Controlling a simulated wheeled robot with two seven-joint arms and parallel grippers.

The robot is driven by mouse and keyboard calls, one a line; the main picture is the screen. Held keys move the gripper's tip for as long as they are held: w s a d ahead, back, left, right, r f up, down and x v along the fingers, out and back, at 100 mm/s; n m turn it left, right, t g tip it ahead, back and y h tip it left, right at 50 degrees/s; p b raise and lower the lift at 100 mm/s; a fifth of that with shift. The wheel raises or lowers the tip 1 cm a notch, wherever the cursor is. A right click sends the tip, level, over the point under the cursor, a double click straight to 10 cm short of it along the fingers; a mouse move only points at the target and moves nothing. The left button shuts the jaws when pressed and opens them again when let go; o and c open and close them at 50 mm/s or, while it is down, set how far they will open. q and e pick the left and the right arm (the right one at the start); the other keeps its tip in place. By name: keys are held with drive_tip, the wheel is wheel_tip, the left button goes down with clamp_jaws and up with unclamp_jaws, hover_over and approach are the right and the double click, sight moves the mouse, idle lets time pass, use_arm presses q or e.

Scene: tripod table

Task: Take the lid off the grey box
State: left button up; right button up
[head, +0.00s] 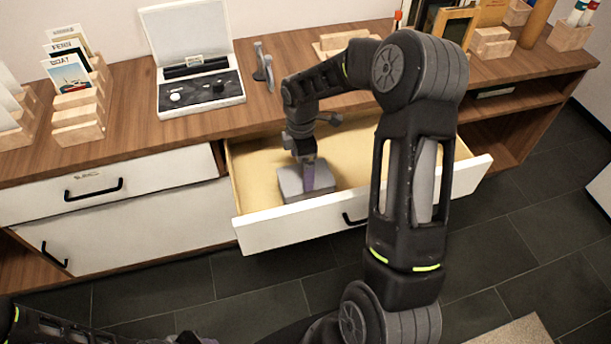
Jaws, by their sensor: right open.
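The grey box (291,183) sits inside the pulled-out drawer (260,234). It looks closed, with its lid (318,169) on top, though the seam is too small to make out. My right gripper (308,180) points down at the box, its fingers at the lid and partly covering it. The right gripper is open; I cannot tell whether its fingers touch the lid. My left arm shows only at the bottom left edge, and its gripper is not clearly visible.
An open white case (200,96) stands on the wooden counter (125,118) behind the drawer. Wooden card holders (78,118) stand at the left. Wooden blocks and bottles (577,14) stand at the back right. The drawer around the box is mostly clear.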

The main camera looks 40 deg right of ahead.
sight(302, 174)
drive_tip(key=shift+f, duration=1.45)
drive_tip(key=c, duration=1)
drive_tip(key=shift+r, duration=0.2)
wheel_tip(302, 174, up, 10)
drive_tip(key=shift+f, duration=0.15)
